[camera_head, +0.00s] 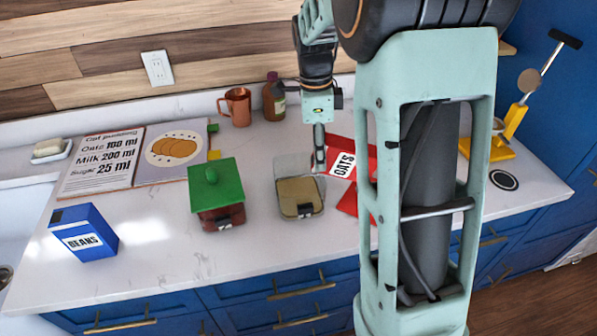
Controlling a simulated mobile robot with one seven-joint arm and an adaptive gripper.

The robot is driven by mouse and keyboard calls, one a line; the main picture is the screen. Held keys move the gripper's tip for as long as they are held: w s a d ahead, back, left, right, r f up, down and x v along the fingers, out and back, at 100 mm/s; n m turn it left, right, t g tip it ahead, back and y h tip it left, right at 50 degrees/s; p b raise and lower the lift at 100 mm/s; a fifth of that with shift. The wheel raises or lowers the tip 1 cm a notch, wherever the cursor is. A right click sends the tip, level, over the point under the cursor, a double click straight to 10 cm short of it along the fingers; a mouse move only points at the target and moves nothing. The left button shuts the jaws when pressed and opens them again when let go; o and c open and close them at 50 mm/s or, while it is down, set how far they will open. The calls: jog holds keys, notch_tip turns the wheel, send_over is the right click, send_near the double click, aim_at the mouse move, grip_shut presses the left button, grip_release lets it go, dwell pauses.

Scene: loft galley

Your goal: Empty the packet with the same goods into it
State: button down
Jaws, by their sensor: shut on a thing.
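A red packet labelled OATS (342,163) is at the right of the counter's middle, partly hidden behind my arm. My gripper (319,160) points down at the packet's left edge and is shut on it; the exact contact is hard to see. A clear container with beige contents (299,197) stands just left of and in front of the packet. A clear panel rises at its back, and a small dark latch shows at its front. A red jar with a green lid (215,192) stands left of it. A blue packet labelled BEANS (83,235) is at the front left.
An open recipe book (101,165) lies at the back left, near a butter dish (50,150). A copper mug (236,107) and a brown bottle (274,98) stand at the back. A yellow stand (490,148) is at the right. The front middle counter is clear.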

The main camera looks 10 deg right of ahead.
jog(key=shift+w+a+r+h+p, duration=0.15)
jog(key=shift+a+h+p, duration=0.15)
jog(key=shift+a+h, duration=0.15)
jog(key=shift+w+a+r+h+p, duration=0.1)
jog(key=shift+a+h+p, duration=0.2)
jog(key=shift+a, duration=0.2)
jog(key=shift+a+f+g+h+b, duration=0.25)
jog(key=shift+f+g+h+b, duration=0.15)
jog(key=shift+f+h, duration=0.35)
dwell(0.4)
